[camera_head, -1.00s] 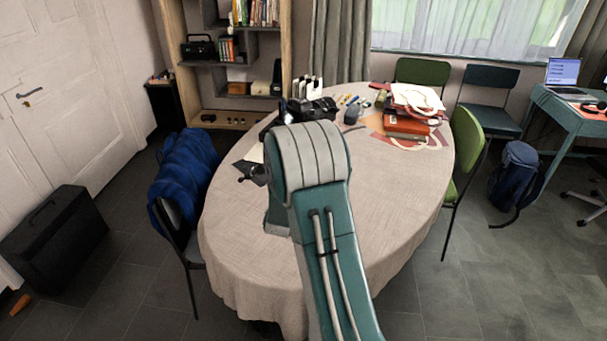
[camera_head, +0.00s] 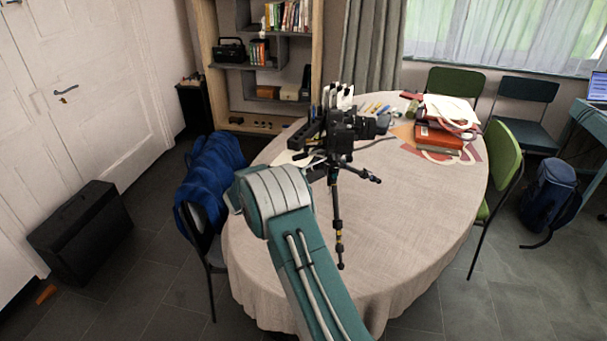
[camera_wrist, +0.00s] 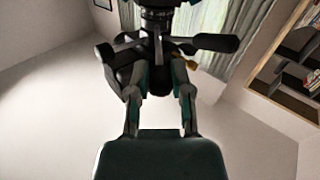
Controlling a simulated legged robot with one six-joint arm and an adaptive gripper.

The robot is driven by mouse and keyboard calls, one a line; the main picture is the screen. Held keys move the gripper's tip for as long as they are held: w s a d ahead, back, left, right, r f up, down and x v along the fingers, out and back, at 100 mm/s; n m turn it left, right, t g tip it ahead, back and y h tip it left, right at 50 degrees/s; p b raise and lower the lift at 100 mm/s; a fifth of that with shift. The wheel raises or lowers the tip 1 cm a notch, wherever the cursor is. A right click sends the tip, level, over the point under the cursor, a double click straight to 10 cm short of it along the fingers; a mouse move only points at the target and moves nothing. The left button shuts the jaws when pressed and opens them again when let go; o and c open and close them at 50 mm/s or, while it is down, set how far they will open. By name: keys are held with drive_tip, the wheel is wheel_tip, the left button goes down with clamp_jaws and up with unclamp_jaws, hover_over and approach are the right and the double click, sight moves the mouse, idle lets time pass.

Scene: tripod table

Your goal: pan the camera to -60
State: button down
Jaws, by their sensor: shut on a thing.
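A black camera (camera_head: 342,130) sits on a small tripod (camera_head: 338,215) on the oval table (camera_head: 270,245). In the head view its lens points right. The wrist view looks up at the tripod head (camera_wrist: 153,45), with a dark handle (camera_wrist: 215,43) sticking out to the right; the camera's underside is cut by the top edge. My gripper (camera_wrist: 160,82) has its two fingers on either side of a dark part below the tripod head, shut on it. I cannot tell exactly which part it is. In the head view my arm hides the gripper.
Books and papers (camera_head: 440,135) lie at the table's right, with pens (camera_head: 375,108) at the back. A chair with a blue jacket (camera_head: 210,170) stands left and a green chair (camera_head: 503,155) right. The table's front right is clear.

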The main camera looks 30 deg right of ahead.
drive_tip(key=shift+w+r+m+g, duration=0.2)
drive_tip(key=shift+w+m+g, duration=0.15)
drive_tip(key=shift+g, duration=0.15)
drive_tip(key=c, duration=0.5)
unclamp_jaws()
drive_tip(key=shift+c, duration=0.2)
drive_tip(key=shift+f, duration=0.1)
drive_tip(key=shift+a, duration=0.25)
drive_tip(key=s+a, duration=0.1)
drive_tip(key=a, duration=1)
drive_tip(key=shift+s+a, duration=0.25)
drive_tip(key=shift+s, duration=0.15)
